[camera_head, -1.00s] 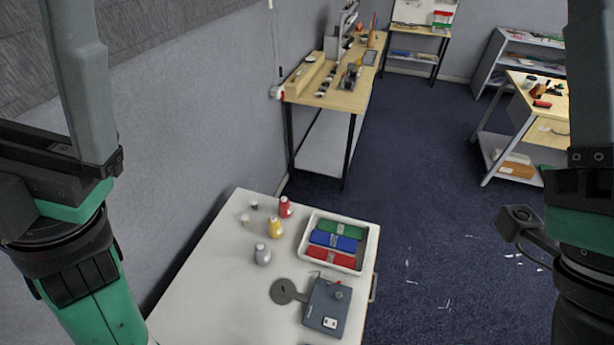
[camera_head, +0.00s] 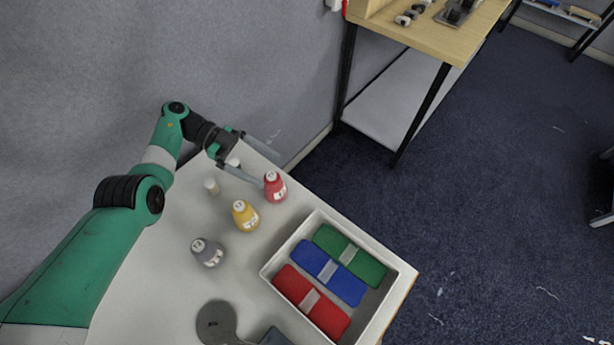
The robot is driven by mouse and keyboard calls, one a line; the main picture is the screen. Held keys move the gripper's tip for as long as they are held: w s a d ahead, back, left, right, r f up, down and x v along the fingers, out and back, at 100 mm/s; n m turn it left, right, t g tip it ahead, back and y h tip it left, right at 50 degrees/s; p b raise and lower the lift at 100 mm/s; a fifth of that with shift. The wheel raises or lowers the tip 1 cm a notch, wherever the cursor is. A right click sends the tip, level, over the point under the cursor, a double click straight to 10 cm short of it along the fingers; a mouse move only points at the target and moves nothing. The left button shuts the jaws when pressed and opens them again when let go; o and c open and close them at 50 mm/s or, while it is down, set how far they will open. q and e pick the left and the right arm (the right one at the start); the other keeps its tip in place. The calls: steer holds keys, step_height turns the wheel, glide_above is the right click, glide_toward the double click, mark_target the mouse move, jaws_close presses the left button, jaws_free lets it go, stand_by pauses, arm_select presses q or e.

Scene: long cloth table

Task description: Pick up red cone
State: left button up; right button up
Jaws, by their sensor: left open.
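The red cone (camera_head: 275,188) stands upright near the far edge of the white table, a rounded cone-shaped piece with a white label and a pale top. My left gripper (camera_head: 269,169) reaches in from the left just behind and beside it. Its two long grey fingers are spread apart, with the nearer fingertip close to the cone's top left. I cannot tell whether they touch. Nothing is held. My right gripper is out of view.
A yellow cone (camera_head: 245,216) and a grey cone (camera_head: 207,253) stand nearer on the table. A small pale piece (camera_head: 211,186) is left of the red cone. A white tray (camera_head: 268,271) with green, blue and red blocks lies to the right.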

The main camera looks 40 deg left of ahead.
mark_target(284, 193)
arm_select(q)
steer(key=shift+n+t+y, duration=0.3)
steer(key=shift+n+t, duration=0.3)
steer(key=shift+t, duration=0.2)
steer(key=a+f+b, duration=0.1)
steer(key=s+a+f+b, duration=0.1)
steer(key=a+f, duration=0.1)
steer(key=s+a+f+b, duration=0.1)
steer(key=a+f, duration=0.1)
steer(key=shift+s+a, duration=0.1)
steer(key=shift+s, duration=0.15)
steer(key=shift+a+r, duration=0.1)
steer(key=shift+r, duration=0.05)
steer(key=shift+w+r, duration=0.1)
steer(key=shift+w, duration=0.1)
steer(key=p+x, duration=0.1)
steer(key=x, duration=0.5)
steer(key=shift+x, duration=2.9)
steer(key=shift+a, duration=0.1)
jaws_close()
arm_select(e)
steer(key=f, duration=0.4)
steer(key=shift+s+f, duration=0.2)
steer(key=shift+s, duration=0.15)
